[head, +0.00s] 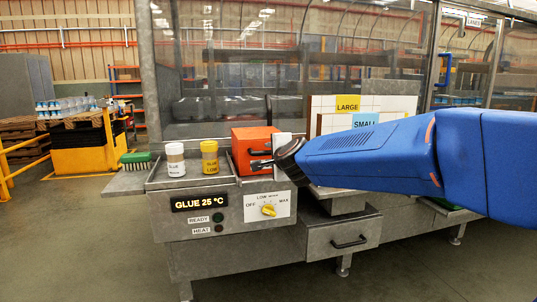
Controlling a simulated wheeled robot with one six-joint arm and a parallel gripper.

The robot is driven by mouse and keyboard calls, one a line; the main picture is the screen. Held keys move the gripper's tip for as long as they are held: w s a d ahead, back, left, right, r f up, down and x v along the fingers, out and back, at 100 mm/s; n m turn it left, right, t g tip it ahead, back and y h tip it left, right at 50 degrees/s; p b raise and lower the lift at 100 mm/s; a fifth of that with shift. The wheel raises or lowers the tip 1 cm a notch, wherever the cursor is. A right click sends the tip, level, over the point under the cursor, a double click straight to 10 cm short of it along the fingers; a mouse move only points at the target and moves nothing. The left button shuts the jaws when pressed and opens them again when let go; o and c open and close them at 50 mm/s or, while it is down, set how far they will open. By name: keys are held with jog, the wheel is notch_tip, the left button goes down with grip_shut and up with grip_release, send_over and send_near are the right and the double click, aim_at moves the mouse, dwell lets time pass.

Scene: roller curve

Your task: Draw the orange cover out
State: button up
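The orange cover (250,142) is a box-like block on the top of the grey glue machine, to the right of two small jars. Dark finger-like parts show against its right front. My gripper (262,160) reaches in from the right at the end of my blue arm, close to the cover's front. Whether its fingers touch the cover or hold a handle on it is too small to tell. A white upright plate (282,140) stands at the cover's right side, partly behind my wrist.
A white-capped jar (175,160) and a yellow jar (210,158) stand left of the cover. A green brush (136,160) lies on the side shelf. The front panel has a yellow knob (268,210) and a display reading GLUE 25 °C. LARGE and SMALL boards stand behind my arm.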

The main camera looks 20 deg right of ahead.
jog(key=shift+x, duration=1.3)
grip_shut()
